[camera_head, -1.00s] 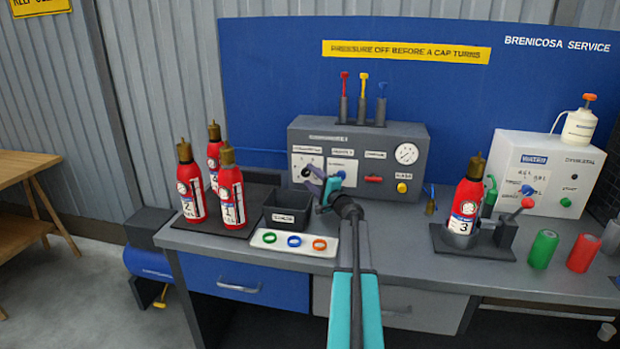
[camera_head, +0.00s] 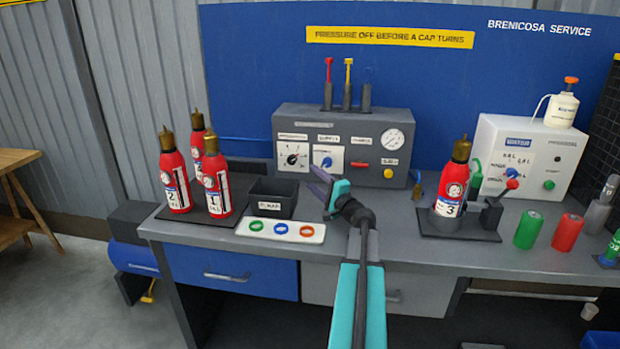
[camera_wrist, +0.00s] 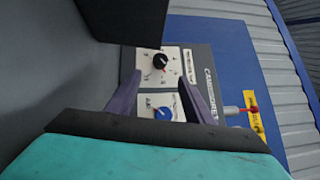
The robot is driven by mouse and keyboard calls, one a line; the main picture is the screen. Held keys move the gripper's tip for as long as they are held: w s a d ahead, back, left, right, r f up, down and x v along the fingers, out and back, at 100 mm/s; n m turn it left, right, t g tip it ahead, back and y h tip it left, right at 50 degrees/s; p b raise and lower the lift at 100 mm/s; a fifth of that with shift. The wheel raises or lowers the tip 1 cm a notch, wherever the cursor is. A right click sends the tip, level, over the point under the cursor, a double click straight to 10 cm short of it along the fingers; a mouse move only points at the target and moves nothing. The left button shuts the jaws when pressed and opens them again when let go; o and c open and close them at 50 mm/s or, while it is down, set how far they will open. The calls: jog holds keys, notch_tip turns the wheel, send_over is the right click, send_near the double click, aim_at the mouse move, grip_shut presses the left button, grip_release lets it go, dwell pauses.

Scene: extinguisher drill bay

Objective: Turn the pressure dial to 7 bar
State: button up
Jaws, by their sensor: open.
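The likely pressure dial is a black knob (camera_head: 292,158) on a white scale plate at the left of the grey control panel (camera_head: 425,145). It also shows in the wrist view (camera_wrist: 160,62), ahead of my fingertips; its scale figures are too small to read. A blue knob (camera_head: 327,163) on a second white plate is right of it in the head view. In the wrist view this blue knob (camera_wrist: 163,113) sits between my fingers. My gripper (camera_head: 320,187) is open and empty, its purple fingers in front of the panel, apparently clear of both knobs.
A dark bin (camera_head: 272,187) and a white tray with rings (camera_head: 281,230) lie left of my gripper. Red extinguishers (camera_head: 215,182) stand farther left. Extinguisher 3 (camera_head: 451,185) stands in a holder to the right. A round gauge (camera_head: 393,140) is on the panel.

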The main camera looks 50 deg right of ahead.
jog(key=shift+s+a+f, duration=0.1)
jog(key=shift+s+a, duration=0.05)
jog(key=shift+s, duration=0.5)
